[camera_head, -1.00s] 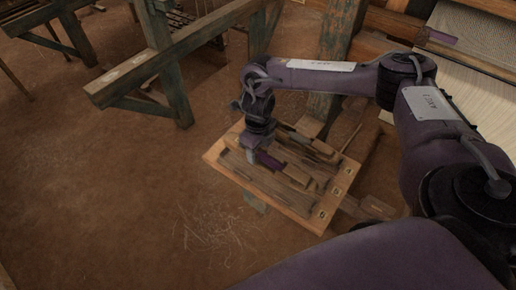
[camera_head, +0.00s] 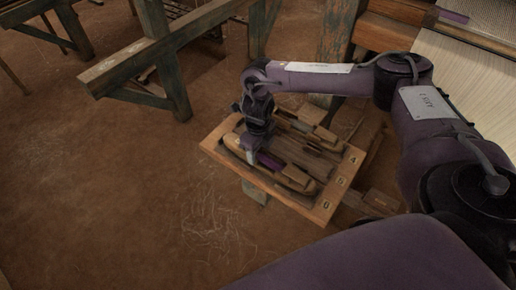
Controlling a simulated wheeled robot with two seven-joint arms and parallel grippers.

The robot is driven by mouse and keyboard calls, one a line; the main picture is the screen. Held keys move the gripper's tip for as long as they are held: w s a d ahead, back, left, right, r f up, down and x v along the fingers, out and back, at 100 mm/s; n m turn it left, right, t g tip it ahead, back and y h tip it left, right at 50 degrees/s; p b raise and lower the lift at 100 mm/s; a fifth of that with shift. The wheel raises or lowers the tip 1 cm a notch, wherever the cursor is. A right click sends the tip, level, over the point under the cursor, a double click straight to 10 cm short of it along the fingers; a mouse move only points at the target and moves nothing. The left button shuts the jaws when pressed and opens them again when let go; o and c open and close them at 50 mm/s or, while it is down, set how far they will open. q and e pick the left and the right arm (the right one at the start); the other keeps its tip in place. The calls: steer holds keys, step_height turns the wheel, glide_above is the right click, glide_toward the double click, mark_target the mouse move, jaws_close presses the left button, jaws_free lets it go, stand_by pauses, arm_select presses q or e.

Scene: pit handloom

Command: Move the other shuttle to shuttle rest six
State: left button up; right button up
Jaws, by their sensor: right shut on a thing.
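A wooden tray of shuttle rests (camera_head: 215,147) stands at the middle, with the numbers 4, 5 and 6 down its right end, 6 nearest me. My right gripper (camera_head: 250,151) points down over the tray's left part, shut on a wooden shuttle with purple yarn (camera_head: 271,161). This shuttle lies along the front row, in line with the 6. I cannot tell whether it touches the rest, and the gripper hides part of its left end. Another wooden shuttle (camera_head: 322,134) lies in the back row, near the 4. The middle row looks empty. My left gripper is out of view.
A loom post (camera_head: 337,40) and wooden beams stand just behind the tray. The loom's pale cloth (camera_head: 470,65) is at the upper right. A green-grey timber frame (camera_head: 165,60) stands at the upper left.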

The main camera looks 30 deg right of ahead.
steer(key=shift+f, duration=0.5)
steer(key=o, duration=1.2)
steer(key=shift+o, duration=0.2)
steer(key=shift+r, duration=0.1)
step_height(320, 180, up, 8)
steer(key=p, duration=0.6)
